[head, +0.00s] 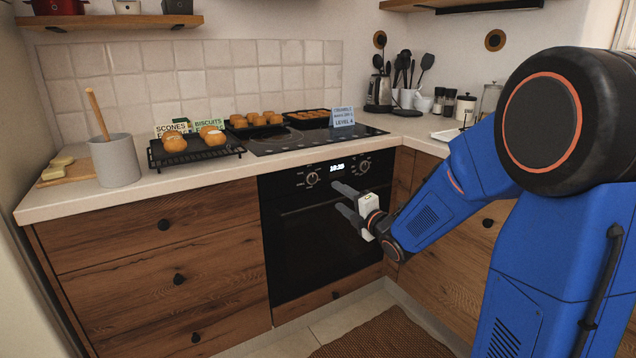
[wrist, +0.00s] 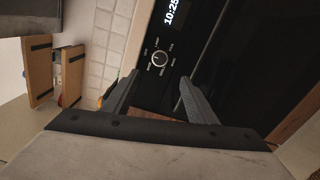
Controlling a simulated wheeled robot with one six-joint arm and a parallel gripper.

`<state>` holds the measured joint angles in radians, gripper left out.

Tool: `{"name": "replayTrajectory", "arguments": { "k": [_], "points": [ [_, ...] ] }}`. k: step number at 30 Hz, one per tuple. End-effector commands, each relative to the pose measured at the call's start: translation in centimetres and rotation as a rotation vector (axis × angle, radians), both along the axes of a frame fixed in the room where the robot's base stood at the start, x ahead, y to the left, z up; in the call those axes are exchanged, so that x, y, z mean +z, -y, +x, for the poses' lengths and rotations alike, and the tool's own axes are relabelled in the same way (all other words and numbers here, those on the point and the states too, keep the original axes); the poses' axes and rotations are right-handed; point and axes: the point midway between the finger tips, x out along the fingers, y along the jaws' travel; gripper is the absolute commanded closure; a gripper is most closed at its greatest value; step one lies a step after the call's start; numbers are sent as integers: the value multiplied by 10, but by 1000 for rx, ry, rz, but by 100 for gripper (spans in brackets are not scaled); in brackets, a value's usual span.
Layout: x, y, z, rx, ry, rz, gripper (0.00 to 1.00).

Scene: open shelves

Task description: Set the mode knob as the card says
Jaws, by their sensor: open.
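The black oven (head: 325,240) has a left knob (head: 312,178) and a right knob (head: 364,166) beside a clock reading 10:25. The left knob (wrist: 159,60) shows in the wrist view, ringed by small word labels too small to read surely; its pointer setting is unclear. A pale blue card (head: 342,116) stands at the back of the hob; its last line looks like "LEVEL 4", the rest is too small to read. My gripper (head: 338,196) is open and empty in front of the oven panel. In the wrist view its fingers (wrist: 160,77) straddle the knob's line of sight, apart from it.
A black rack (head: 195,152) with buns and small signs stands left of the hob (head: 262,142). More trays of baked goods stand on the hob. A grey crock (head: 115,160) is at the left.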

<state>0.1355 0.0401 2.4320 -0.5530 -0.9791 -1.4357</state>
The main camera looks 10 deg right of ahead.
Motion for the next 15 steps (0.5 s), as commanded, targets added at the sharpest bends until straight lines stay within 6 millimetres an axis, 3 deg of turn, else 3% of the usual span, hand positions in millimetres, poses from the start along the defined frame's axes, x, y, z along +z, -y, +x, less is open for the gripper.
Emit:
{"name": "replayTrajectory", "arguments": {
  "k": [15],
  "points": [
    [-1, -29, 88, 1, -1, 1, 48]
  ]
}}
